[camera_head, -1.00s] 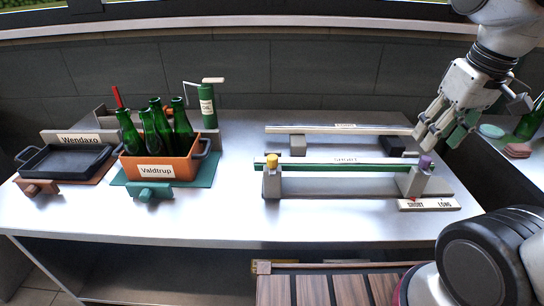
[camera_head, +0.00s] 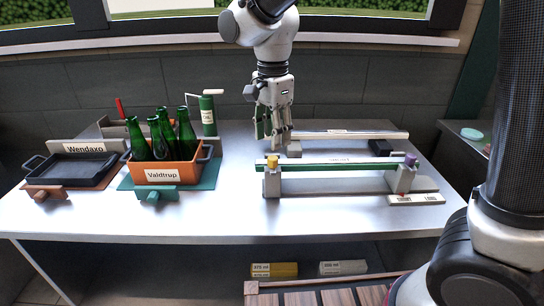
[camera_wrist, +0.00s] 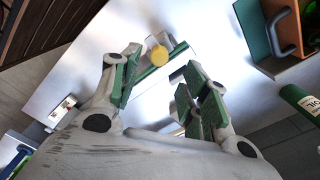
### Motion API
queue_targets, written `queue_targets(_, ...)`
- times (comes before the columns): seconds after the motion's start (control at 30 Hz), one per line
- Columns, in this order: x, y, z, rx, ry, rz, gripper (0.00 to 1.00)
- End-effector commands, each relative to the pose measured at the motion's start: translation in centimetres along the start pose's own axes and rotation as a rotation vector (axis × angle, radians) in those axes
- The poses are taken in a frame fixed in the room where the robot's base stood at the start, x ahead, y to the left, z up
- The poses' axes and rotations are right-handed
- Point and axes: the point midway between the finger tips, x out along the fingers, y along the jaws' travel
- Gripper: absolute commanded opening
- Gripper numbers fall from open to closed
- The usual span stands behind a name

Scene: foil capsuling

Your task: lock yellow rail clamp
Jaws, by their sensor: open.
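The yellow clamp knob (camera_head: 272,161) sits on top of the left grey post (camera_head: 272,184) of the rail fixture. A green rail (camera_head: 335,167) runs from this post to the right post (camera_head: 401,180), which carries a purple knob (camera_head: 410,160). My gripper (camera_head: 273,143) points down, open and empty, above and slightly behind the yellow knob in the head view. In the wrist view the yellow knob (camera_wrist: 159,55) shows between the open fingers (camera_wrist: 158,80), apart from both, toward their far end. Whether the clamp is locked cannot be told.
An orange crate (camera_head: 183,174) labelled Valdtrup holds several green bottles, left of the fixture. A black tray (camera_head: 70,167) labelled Wendaxo lies farther left. A second, pale rail (camera_head: 350,134) lies behind. The table front (camera_head: 230,220) is clear.

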Motion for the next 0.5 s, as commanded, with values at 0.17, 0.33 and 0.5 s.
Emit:
queue_targets(0.17, 3.2, 0.1, 0.0, -0.001, 0.001, 0.004, 0.45)
queue_targets(0.33, 5.5, 0.1, 0.0, -0.002, 0.001, 0.003, 0.45)
queue_targets(0.5, 6.5, 0.1, 0.0, -0.003, 0.0, 0.001, 0.45)
